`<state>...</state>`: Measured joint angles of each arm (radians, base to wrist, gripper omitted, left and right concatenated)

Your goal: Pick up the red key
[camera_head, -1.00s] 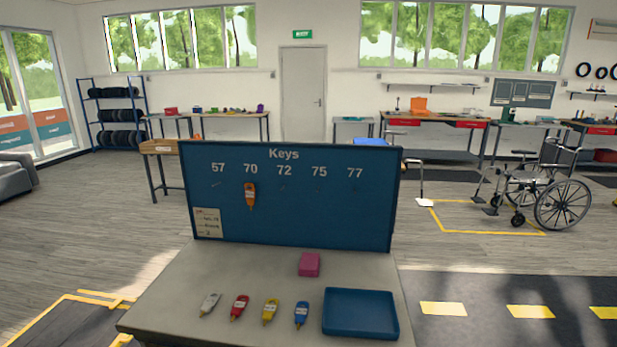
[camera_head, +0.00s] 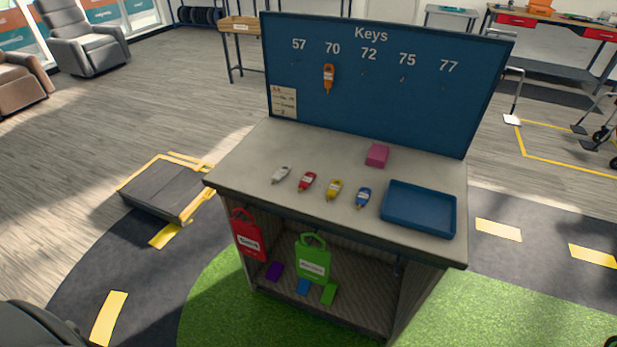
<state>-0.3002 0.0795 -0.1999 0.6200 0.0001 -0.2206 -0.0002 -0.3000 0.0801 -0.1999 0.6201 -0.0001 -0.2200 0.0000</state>
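The red key (camera_head: 307,181) lies on the grey counter top (camera_head: 240,165), second from the left in a row of keys. A white-grey key (camera_head: 281,174) is to its left. A yellow key (camera_head: 334,189) and a blue key (camera_head: 363,197) are to its right. Behind them stands the blue Keys board (camera_head: 400,110) with hooks marked 57, 70, 72, 75 and 77. An orange key (camera_head: 329,78) hangs under 70. Neither of my grippers shows in the view.
A blue tray (camera_head: 418,208) and a pink block (camera_head: 377,155) sit on the counter. Red (camera_head: 246,236) and green (camera_head: 313,259) tags hang at its front, above a lower shelf with small coloured items. A low dark ramp (camera_head: 165,187) stands left. Green floor lies in front.

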